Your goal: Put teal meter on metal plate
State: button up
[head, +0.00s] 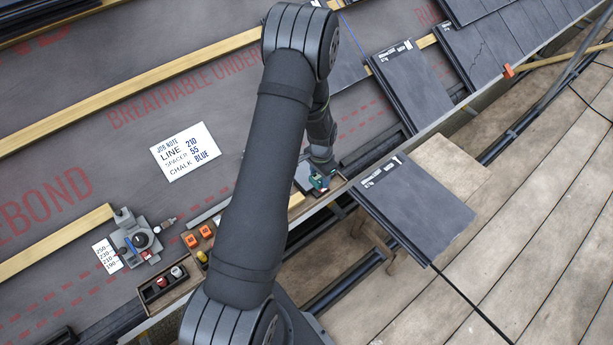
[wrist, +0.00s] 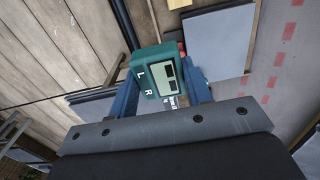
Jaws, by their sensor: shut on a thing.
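The teal meter (wrist: 146,72), with a small display and the letters L and R, sits between the blue fingers of my gripper (wrist: 162,84) in the wrist view. My gripper is shut on it. In the head view the meter (head: 317,182) shows small below my wrist, partly hidden by my arm. The metal plate (wrist: 217,48) is a flat blue-grey square right of the meter in the wrist view. In the head view the plate (head: 302,175) shows only in part beside my gripper. I cannot tell the height of the meter over what lies below.
A tool tray (head: 157,290) with small red and white items lies left of my arm. Orange blocks (head: 198,236) and a grey gauge device (head: 137,239) are nearby. A job note (head: 185,152) lies on the underlay.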

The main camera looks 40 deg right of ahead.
jog(key=d+r, duration=0.1)
jog(key=d, duration=0.4)
send_over(305, 173)
notch_tip(305, 173, down, 6)
jog(key=shift+a+f, duration=0.1)
jog(key=shift+f, duration=2)
jog(key=o, duration=1)
jog(key=shift+f, duration=0.1)
notch_tip(305, 173, up, 12)
jog(key=shift+r, duration=0.15)
